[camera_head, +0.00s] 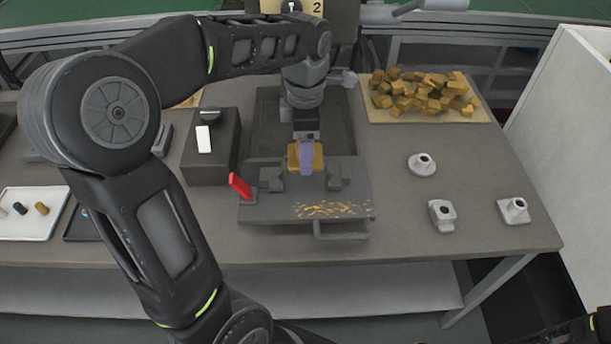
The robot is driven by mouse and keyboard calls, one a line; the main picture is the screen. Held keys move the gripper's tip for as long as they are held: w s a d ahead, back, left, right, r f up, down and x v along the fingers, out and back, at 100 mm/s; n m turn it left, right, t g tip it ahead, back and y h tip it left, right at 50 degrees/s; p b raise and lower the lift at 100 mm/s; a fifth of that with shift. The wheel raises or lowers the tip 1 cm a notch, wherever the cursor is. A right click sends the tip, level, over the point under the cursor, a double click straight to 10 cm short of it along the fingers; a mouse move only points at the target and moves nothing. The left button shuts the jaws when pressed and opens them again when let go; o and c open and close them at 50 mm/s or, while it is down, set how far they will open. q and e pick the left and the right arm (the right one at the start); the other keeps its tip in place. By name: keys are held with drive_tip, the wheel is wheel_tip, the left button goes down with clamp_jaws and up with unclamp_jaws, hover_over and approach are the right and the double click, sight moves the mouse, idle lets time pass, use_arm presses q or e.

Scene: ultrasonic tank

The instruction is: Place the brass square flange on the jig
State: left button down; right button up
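The brass square flange (319,158) is at my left gripper (306,160), over the back edge of the jig (290,212). The near finger looks purple-grey and covers the middle of the flange; the far finger is hidden. The gripper looks shut on the flange. The jig is a dark grey plate with two clamp blocks, a red lever (240,186) at its left and a front handle. The flange is between the blocks in the picture; I cannot tell whether it touches the jig. My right gripper is not in view; only a dark piece of arm shows at bottom right.
Three grey flanged parts (422,164) stand on the right of the table. A tan board (460,116) holds many brass pieces at the back right. A dark box with a white switch (204,140) and a white tray (30,225) are at left. A white wall (575,130) bounds the right.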

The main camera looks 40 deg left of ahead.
use_arm(q)
hover_over(305, 184)
drive_tip(key=shift+w+f, duration=0.1)
drive_tip(key=shift+f, duration=2.1)
drive_tip(key=shift+f+p, duration=0.5)
drive_tip(key=shift+f, duration=1.4)
drive_tip(key=shift+f, duration=0.1)
drive_tip(key=shift+c, duration=1.2)
unclamp_jaws()
wheel_tip(305, 184, up, 12)
drive_tip(key=shift+r+b, duration=0.1)
drive_tip(key=shift+b, duration=0.4)
